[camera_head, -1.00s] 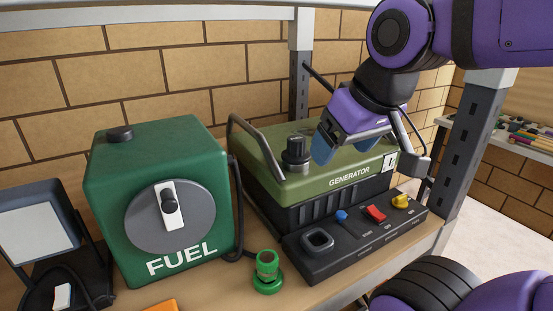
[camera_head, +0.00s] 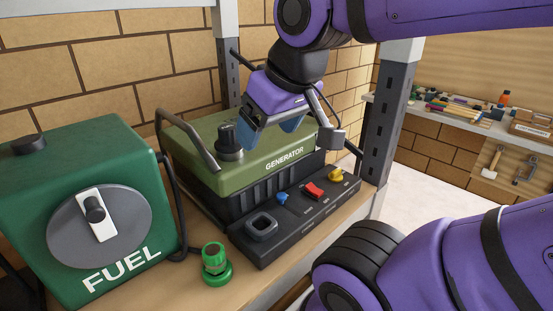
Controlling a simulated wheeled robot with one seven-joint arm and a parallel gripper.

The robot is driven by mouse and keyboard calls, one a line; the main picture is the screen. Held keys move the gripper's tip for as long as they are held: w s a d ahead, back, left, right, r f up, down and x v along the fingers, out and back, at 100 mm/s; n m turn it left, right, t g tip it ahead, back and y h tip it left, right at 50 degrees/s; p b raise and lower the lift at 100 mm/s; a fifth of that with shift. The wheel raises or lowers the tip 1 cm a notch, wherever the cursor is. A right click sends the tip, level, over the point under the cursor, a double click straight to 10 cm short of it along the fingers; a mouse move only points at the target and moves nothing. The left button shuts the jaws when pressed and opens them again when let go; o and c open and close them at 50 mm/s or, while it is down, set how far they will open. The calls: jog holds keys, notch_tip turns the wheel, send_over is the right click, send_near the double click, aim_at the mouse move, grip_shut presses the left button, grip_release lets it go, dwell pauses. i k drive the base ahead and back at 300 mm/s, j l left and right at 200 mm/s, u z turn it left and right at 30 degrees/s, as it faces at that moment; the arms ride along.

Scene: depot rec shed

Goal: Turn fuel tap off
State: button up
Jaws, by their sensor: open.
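The green FUEL tank (camera_head: 135,175) stands at the left. Its front has a round grey dial (camera_head: 130,215) with a white plate and a black knob (camera_head: 95,210), the plate near upright and tilted slightly. The olive generator (camera_head: 262,142) stands right of it, with a black knob (camera_head: 228,140) on top. Its front panel has a blue knob (camera_head: 282,197), a red switch (camera_head: 314,189) and a yellow knob (camera_head: 336,175). The small panel labels are too blurred to read. My gripper (camera_head: 270,129) is open and empty, blue fingertips over the generator's top, apart from all the knobs.
A green cylindrical fitting (camera_head: 216,265) stands on the wooden shelf (camera_head: 190,290) before the tank. A black hose runs between tank and generator. A dark post (camera_head: 388,125) rises right of the generator. A bench (camera_head: 450,118) with small items lies beyond it.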

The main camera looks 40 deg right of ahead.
aim_at(335, 175)
jog(key=k+l+z, duration=0.2)
jog(key=l, duration=0.15)
jog(key=k+l+z, duration=0.2)
jog(key=l, duration=0.15)
jog(key=l+z, duration=0.2)
jog(key=l, duration=0.2)
jog(key=k, duration=0.05)
